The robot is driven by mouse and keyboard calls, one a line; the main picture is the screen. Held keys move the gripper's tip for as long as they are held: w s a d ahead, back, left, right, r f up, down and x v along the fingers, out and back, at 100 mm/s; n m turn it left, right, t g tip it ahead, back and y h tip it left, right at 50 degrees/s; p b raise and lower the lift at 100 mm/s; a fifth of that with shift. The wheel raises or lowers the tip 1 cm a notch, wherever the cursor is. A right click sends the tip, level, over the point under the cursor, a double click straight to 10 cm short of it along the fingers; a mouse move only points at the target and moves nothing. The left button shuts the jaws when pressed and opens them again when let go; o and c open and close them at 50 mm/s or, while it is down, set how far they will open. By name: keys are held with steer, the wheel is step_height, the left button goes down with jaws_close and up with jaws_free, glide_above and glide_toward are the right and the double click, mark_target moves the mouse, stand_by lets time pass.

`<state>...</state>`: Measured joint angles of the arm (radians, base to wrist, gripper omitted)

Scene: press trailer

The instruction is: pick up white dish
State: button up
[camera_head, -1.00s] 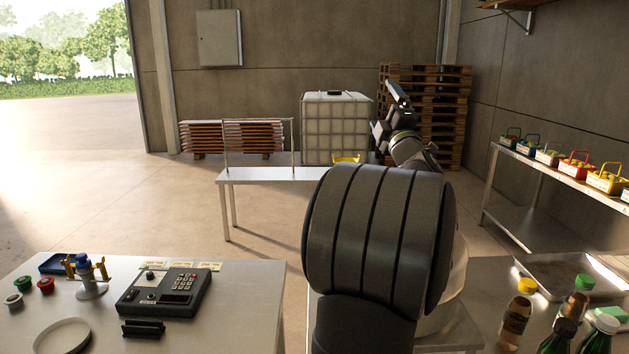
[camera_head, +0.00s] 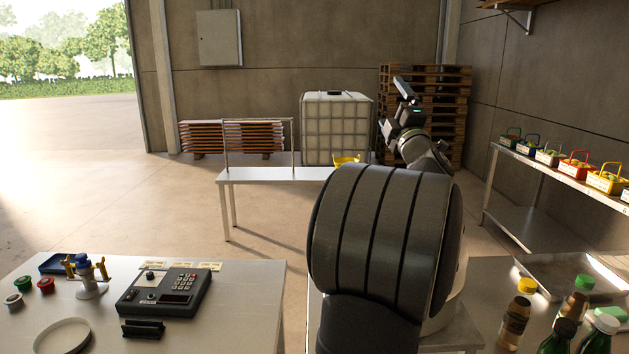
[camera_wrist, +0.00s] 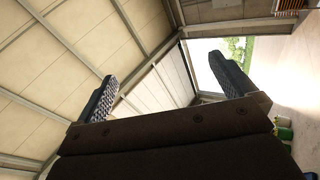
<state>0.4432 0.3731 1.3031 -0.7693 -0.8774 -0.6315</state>
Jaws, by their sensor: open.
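The white dish (camera_head: 62,336) is a shallow round dish on the left table, near its front edge in the head view. It sits at the lower left, apart from my arm. My gripper (camera_head: 391,104) is raised in the middle of the head view, far from the dish, and is partly hidden by my own arm. In the wrist view my gripper (camera_wrist: 168,90) has its two fingers spread wide with nothing between them. That view faces the ceiling and the open doorway, so the dish does not show there.
A black keypad device (camera_head: 163,291) stands right of the dish. Bottles (camera_head: 517,315) stand on the right table. A bench (camera_head: 275,175) stands farther back.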

steer(key=c, duration=1.6)
